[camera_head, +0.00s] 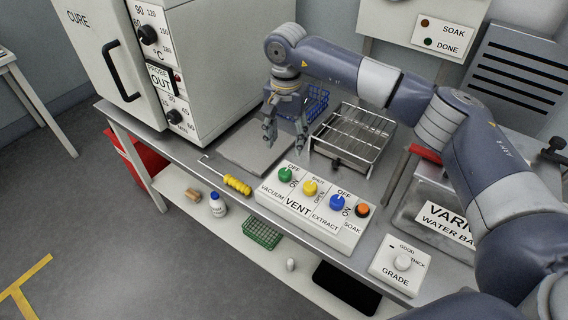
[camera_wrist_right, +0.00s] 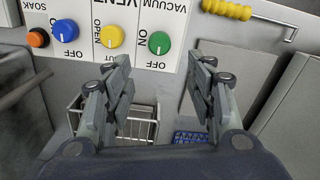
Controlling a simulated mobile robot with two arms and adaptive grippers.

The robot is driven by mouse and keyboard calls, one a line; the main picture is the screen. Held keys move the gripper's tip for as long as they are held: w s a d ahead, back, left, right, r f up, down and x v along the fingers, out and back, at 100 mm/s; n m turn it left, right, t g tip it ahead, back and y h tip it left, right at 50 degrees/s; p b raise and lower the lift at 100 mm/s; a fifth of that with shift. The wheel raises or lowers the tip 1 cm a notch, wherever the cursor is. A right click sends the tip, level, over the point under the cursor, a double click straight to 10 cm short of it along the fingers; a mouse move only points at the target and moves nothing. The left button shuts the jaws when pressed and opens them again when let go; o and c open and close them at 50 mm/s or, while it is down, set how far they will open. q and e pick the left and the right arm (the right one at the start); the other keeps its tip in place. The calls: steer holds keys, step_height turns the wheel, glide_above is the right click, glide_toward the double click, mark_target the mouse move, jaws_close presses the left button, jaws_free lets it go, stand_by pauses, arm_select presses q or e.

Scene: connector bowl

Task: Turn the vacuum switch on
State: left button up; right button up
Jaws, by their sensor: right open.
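The vacuum switch is a green knob (camera_head: 285,174) at the left end of a white control box (camera_head: 333,232), with OFF and ON printed beside it and VACUUM below. In the right wrist view the green knob (camera_wrist_right: 159,43) shows upside down, beyond and between the open fingertips (camera_wrist_right: 165,64). My left gripper is not in view.
A yellow vent knob (camera_head: 310,187), a blue extract knob (camera_head: 337,202) and an orange soak button (camera_head: 362,210) share the box. A yellow-handled tool (camera_head: 237,185) lies left of it. A wire rack (camera_head: 354,137) stands behind, and the cure oven (camera_head: 195,60) is at the left.

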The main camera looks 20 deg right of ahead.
mark_target(286, 170)
step_height(286, 170, down, 9)
steer(key=p, duration=0.2)
steer(key=shift+s+f+p, duration=0.15)
steer(key=shift+p, duration=0.2)
steer(key=shift+f, duration=0.65)
steer(key=c, duration=1.1)
